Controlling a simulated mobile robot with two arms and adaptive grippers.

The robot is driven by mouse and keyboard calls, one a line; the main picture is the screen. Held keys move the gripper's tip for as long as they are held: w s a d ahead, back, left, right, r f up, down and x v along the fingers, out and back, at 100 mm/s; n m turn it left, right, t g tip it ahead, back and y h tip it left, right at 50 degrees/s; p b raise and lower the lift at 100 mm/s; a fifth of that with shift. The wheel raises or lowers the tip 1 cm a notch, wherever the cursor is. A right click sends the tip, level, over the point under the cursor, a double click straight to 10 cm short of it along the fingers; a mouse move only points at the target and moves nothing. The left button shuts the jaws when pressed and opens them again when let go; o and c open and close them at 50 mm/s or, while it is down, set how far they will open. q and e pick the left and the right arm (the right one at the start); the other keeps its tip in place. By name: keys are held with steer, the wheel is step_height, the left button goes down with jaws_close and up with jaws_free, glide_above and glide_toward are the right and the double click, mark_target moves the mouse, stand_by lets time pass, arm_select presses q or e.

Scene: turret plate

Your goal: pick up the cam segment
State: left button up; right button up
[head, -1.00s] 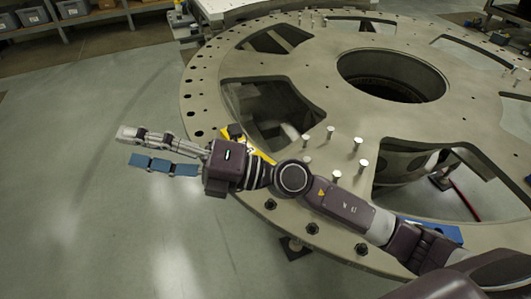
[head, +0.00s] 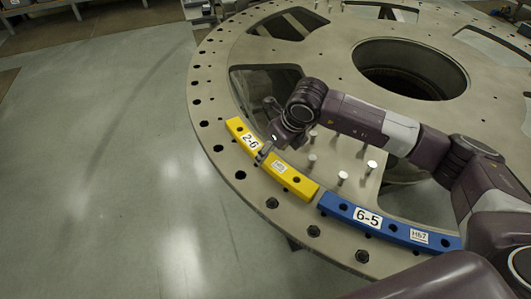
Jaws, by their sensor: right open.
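A yellow cam segment (head: 297,182) marked 2-6 lies along the near left rim of the turret plate (head: 215,112). A blue segment (head: 392,229) marked 6-5 lies on the same rim to its right. My right gripper (head: 264,156) is open and points down at the middle of the yellow segment, hiding a small part of it. I cannot tell whether the fingers touch the segment or stand just above it. My left gripper is not in view.
Several upright metal pins (head: 343,178) stand on the plate just right of my right gripper. The plate has large cut-outs and a round central opening (head: 411,72). Open floor (head: 110,200) lies to the left.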

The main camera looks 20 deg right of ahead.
steer(key=p+x, duration=0.1)
steer(key=x, duration=0.3)
steer(key=shift+a, duration=0.15)
jaws_close()
steer(key=shift+r, duration=0.1)
